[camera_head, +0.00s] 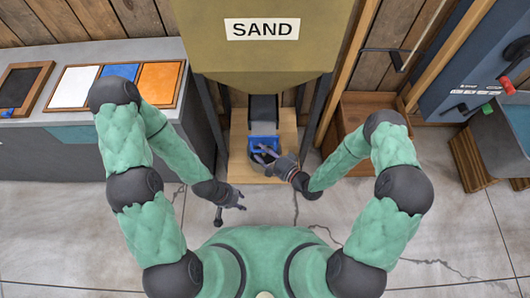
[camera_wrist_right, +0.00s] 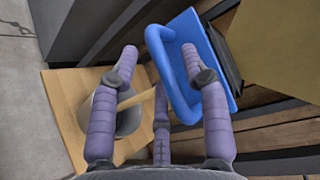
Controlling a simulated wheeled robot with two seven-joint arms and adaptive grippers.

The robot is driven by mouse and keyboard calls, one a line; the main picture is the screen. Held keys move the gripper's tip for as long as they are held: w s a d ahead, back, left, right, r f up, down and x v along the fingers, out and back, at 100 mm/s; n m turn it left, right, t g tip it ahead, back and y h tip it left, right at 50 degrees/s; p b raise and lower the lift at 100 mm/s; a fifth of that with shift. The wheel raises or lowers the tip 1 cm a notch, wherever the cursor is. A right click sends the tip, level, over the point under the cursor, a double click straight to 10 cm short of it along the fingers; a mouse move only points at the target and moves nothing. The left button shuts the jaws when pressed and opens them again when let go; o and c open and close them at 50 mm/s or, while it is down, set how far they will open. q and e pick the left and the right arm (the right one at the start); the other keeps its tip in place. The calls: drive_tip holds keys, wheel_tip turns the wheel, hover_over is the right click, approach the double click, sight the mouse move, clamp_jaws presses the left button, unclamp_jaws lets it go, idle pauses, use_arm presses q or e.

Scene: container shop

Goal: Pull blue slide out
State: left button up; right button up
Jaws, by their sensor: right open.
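The blue slide (camera_head: 262,143) is under the outlet of the olive hopper (camera_head: 265,65) marked SAND. In the right wrist view it is a blue plate (camera_wrist_right: 208,45) with a looped blue handle (camera_wrist_right: 168,75). My right gripper (camera_head: 264,153) is at the slide's front. In the wrist view its purple fingers (camera_wrist_right: 160,50) are apart, with part of the handle between them; I cannot tell whether they touch it. My left gripper (camera_head: 240,200) is lower and left of the slide, away from it; its finger opening is too small to judge.
A wooden stand (camera_wrist_right: 62,100) is below the slide, with a grey round container (camera_wrist_right: 125,122) on it. A counter (camera_head: 60,140) with white, blue and orange panels is at left. A wooden box (camera_head: 365,110) is at right. The floor in front is mostly clear.

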drive_tip(key=shift+d, duration=0.1)
drive_tip(key=v, duration=1.2)
drive_tip(key=shift+f, duration=0.15)
idle(0.3)
wheel_tip(320, 180, down, 8)
drive_tip(key=s+n+g+h, duration=0.1)
drive_tip(key=n+g+h, duration=0.4)
drive_tip(key=g, duration=0.1)
drive_tip(key=s+n+g+h, duration=0.2)
drive_tip(key=s+n+g, duration=0.1)
drive_tip(key=s, duration=0.5)
drive_tip(key=shift+d+g+h, duration=0.3)
drive_tip(key=shift+d+g, duration=0.15)
drive_tip(key=shift+g, duration=0.45)
